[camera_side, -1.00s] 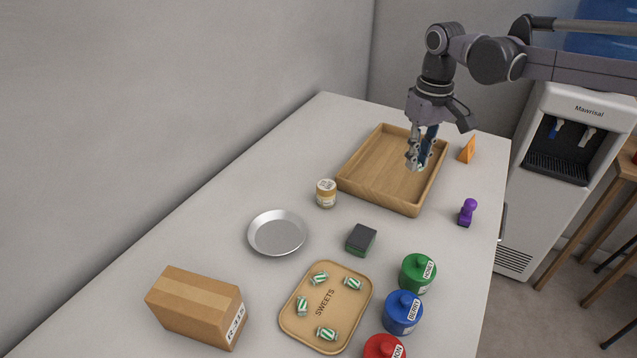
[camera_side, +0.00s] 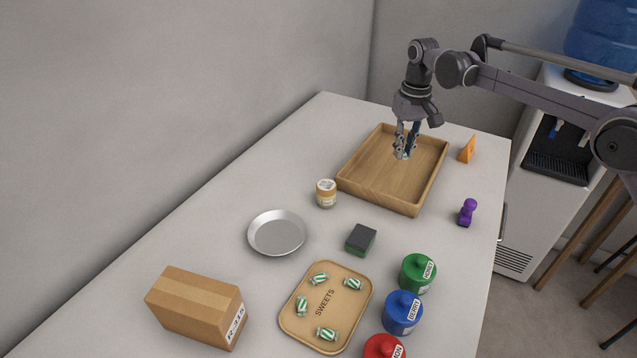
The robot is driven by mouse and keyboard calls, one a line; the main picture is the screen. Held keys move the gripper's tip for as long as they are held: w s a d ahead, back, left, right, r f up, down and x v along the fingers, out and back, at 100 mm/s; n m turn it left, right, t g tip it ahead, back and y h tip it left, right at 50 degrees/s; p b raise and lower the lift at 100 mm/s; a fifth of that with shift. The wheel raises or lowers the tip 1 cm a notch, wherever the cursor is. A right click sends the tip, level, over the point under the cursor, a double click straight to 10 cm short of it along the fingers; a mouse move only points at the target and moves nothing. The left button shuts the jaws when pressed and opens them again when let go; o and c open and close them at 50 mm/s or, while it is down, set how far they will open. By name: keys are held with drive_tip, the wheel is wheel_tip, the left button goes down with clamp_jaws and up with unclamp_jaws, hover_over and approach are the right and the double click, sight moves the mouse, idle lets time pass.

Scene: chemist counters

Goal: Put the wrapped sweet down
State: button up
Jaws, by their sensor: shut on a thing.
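My gripper (camera_side: 403,154) points down over the wooden tray (camera_side: 375,193), inside its outline near the back half. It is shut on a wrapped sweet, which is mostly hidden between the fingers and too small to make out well. I cannot tell whether the sweet touches the tray floor. The rest of the wooden tray looks empty. Several green-and-white wrapped sweets (camera_side: 327,334) lie on the smaller tan tray marked SWEETS (camera_side: 334,303) at the front.
A small labelled jar (camera_side: 326,193) stands by the tray's left corner. A metal dish (camera_side: 277,233), a dark block (camera_side: 361,239), a cardboard box (camera_side: 197,307) and green (camera_side: 418,273) and blue (camera_side: 403,312) canisters stand nearer. A purple object (camera_side: 467,212) and an orange wedge (camera_side: 467,150) are right.

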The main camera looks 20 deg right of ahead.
sight(387, 176)
drive_tip(key=a+f, duration=0.1)
drive_tip(key=w+a, duration=0.1)
drive_tip(key=shift+a+f, duration=0.35)
drive_tip(key=shift+a, duration=0.05)
drive_tip(key=shift+f, duration=2.05)
drive_tip(key=shift+f, duration=0.1)
drive_tip(key=o, duration=0.7)
